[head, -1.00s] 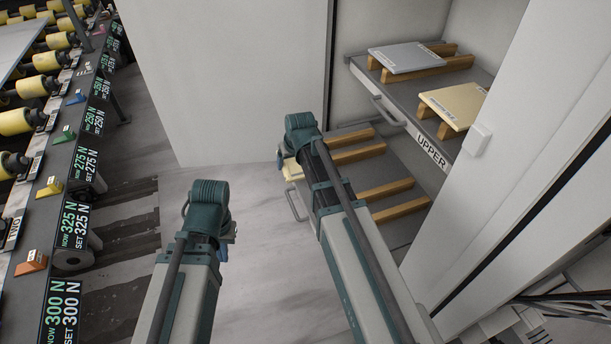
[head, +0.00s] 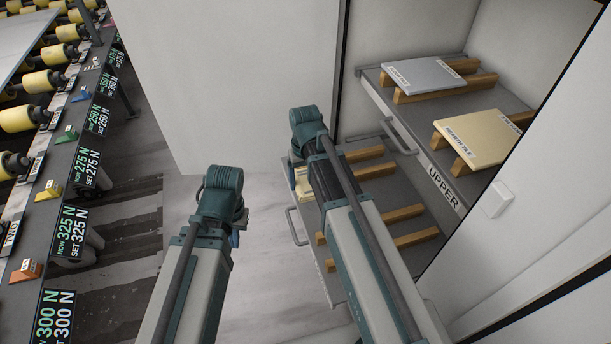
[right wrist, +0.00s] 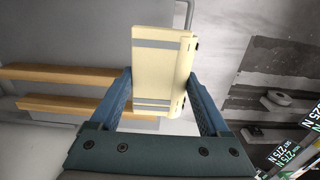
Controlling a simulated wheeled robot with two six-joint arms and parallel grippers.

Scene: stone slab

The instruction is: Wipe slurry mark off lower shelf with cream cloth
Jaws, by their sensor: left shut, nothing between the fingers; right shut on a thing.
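In the right wrist view my right gripper (right wrist: 160,90) is shut on the cream cloth (right wrist: 161,66), a folded-looking cream piece with grey stripes. In the head view a bit of the cloth (head: 303,187) shows beside my right wrist, over the left end of the lower shelf (head: 342,285). The lower shelf is a grey pulled-out tray with wooden bars, partly covered by my right arm. I see no slurry mark in either view. My left gripper (head: 237,238) is shut and empty, mostly hidden behind its wrist, left of the shelf over the floor.
The upper shelf (head: 420,158) is also pulled out and overhangs at right, with a grey slab (head: 422,74) and a cream slab (head: 478,137) on wooden bars. A white cabinet panel (head: 225,80) stands behind. A roller line (head: 75,190) runs along the left.

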